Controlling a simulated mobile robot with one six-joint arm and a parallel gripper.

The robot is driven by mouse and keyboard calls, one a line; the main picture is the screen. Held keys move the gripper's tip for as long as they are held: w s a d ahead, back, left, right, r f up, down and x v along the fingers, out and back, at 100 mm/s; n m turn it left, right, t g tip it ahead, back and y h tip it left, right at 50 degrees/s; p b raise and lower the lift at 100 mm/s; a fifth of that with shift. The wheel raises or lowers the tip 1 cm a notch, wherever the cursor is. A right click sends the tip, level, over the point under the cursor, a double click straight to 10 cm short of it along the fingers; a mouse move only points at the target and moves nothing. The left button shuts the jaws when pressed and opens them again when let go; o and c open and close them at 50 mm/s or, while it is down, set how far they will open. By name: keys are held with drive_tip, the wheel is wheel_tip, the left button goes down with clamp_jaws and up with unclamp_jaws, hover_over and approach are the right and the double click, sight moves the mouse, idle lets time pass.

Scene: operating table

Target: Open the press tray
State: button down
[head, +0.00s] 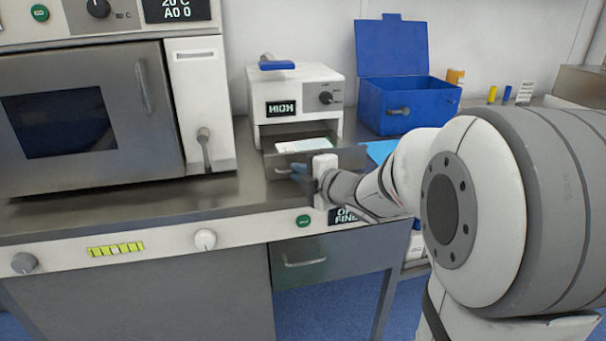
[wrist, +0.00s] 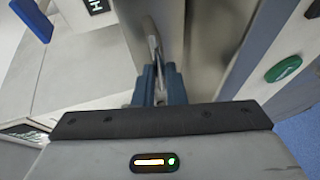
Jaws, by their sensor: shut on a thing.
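The press is a white box (head: 297,84) with a HIGH display and a blue lever (head: 276,65) on top, on the steel counter. Its grey metal tray (head: 350,157) stands out from the lower front, with a pale flat item (head: 307,145) lying in it. My gripper (head: 298,170) is at the tray's front. In the wrist view, the blue fingers (wrist: 160,84) are shut on the tray's metal handle (wrist: 153,42). My forearm and wrist hide part of the tray front in the head view.
A white oven-like unit (head: 95,110) stands left of the press. A blue box with raised lid (head: 392,47) stands to the right, with small bottles (head: 492,94) beyond. A closed drawer (head: 298,270) and a green button (head: 303,221) are below the counter edge.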

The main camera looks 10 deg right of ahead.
drive_tip(key=c, duration=1.5)
unclamp_jaws()
drive_tip(key=shift+s+d+r, duration=0.15)
drive_tip(key=shift+s, duration=0.15)
drive_tip(key=p+v, duration=0.1)
drive_tip(key=v, duration=0.6)
drive_tip(key=shift+s, duration=0.1)
